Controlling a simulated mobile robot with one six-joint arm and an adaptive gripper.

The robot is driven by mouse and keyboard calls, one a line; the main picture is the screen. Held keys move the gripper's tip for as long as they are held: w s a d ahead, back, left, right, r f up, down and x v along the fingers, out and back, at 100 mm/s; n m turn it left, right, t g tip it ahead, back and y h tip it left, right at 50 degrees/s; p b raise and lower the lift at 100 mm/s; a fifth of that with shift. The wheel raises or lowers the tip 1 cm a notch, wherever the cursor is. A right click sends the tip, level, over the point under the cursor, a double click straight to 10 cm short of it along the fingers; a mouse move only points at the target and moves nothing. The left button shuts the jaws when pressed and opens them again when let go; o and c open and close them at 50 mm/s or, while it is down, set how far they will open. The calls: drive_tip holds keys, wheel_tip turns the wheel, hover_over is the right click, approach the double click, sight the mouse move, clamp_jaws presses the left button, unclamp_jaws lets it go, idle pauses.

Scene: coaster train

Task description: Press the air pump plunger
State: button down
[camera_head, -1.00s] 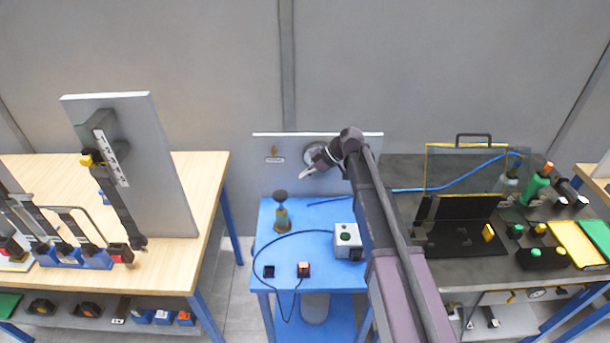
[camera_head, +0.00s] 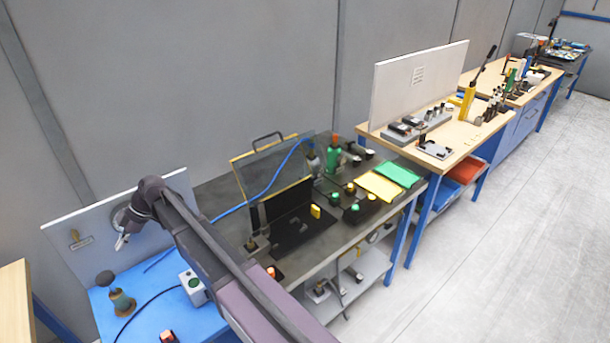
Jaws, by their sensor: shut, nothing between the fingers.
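A small brass-coloured device (camera_head: 122,302) with a dark round knob (camera_head: 105,278) on top stands on the blue table at the lower left. It looks like the air pump with its plunger, with the knob raised above the body. My gripper (camera_head: 121,242) is shut and empty. It hangs in front of the grey upright panel, above and slightly right of the knob in the picture, apart from it. The exact distance in depth cannot be told.
The blue table (camera_head: 106,325) also holds a grey box (camera_head: 194,288) with a green button and a red-topped block (camera_head: 167,337). The upright panel (camera_head: 80,240) stands behind. A dark bench (camera_head: 345,232) with a clear guard adjoins at right. Open floor (camera_head: 480,240) lies further right.

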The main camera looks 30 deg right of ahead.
drive_tip(key=shift+r, duration=0.1)
idle(0.3)
wheel_tip(320, 180, up, 5)
drive_tip(key=p, duration=0.5)
drive_tip(key=shift+d+r, duration=0.15)
drive_tip(key=shift+r, duration=0.05)
drive_tip(key=shift+f, duration=0.1)
drive_tip(key=b, duration=0.7)
hover_over(100, 278)
drive_tip(key=d, duration=0.2)
drive_tip(key=f, duration=0.7)
drive_tip(key=shift+w+d+f, duration=0.1)
drive_tip(key=shift+w+f, duration=0.15)
drive_tip(key=shift+f, duration=0.1)
drive_tip(key=shift+f+b, duration=1.65)
drive_tip(key=shift+b, duration=0.15)
wheel_tip(100, 278, down, 6)
drive_tip(key=b, duration=0.5)
drive_tip(key=shift+d+r+b, duration=0.1)
drive_tip(key=shift+r+b, duration=0.05)
drive_tip(key=shift+b, duration=0.2)
drive_tip(key=shift+s+r, duration=0.1)
drive_tip(key=shift+r, duration=0.05)
